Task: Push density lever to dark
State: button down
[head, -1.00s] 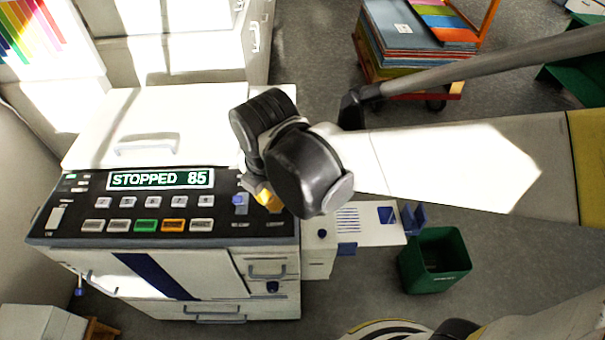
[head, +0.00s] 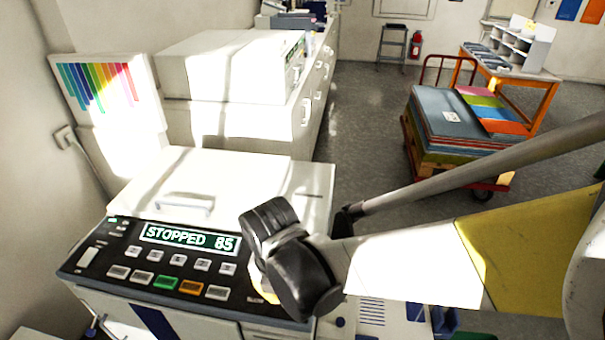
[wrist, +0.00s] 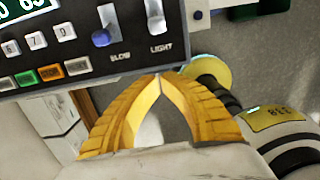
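The density lever (wrist: 157,25) is a pale knob in a slot on the black control panel, in the wrist view. It sits at the visible low end of its slot, just above the label "LIGHT"; the other end is cut off by the frame. My gripper (wrist: 159,75) has yellow fingers with their tips together and nothing between them. The tips are below the lever in the picture, near the panel's front edge and apart from the lever. In the head view my black wrist hides the lever and most of the gripper.
A blue knob (wrist: 101,37) marked "SLOW" is left of the lever. The panel display (head: 190,238) reads "STOPPED 85". Green (head: 166,283) and orange (head: 191,287) buttons lie left of my wrist. A loaded cart (head: 465,172) stands on the floor beyond my arm.

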aim_at(285, 316)
jog(key=f, duration=0.2)
jog(key=f+b, duration=0.1)
jog(key=f, duration=0.2)
jog(key=w+f+b, duration=0.1)
jog(key=f, duration=0.1)
jog(key=shift+f, duration=0.4)
jog(key=shift+w+d+r, duration=0.1)
jog(key=shift+w+r, duration=0.25)
jog(key=shift+w, duration=0.2)
jog(key=shift+w+d+r, duration=0.1)
jog(key=shift+w+r, duration=0.2)
jog(key=shift+w, duration=0.25)
jog(key=shift+w+r, duration=0.35)
jog(key=shift+w, duration=0.3)
jog(key=shift+a, duration=0.1)
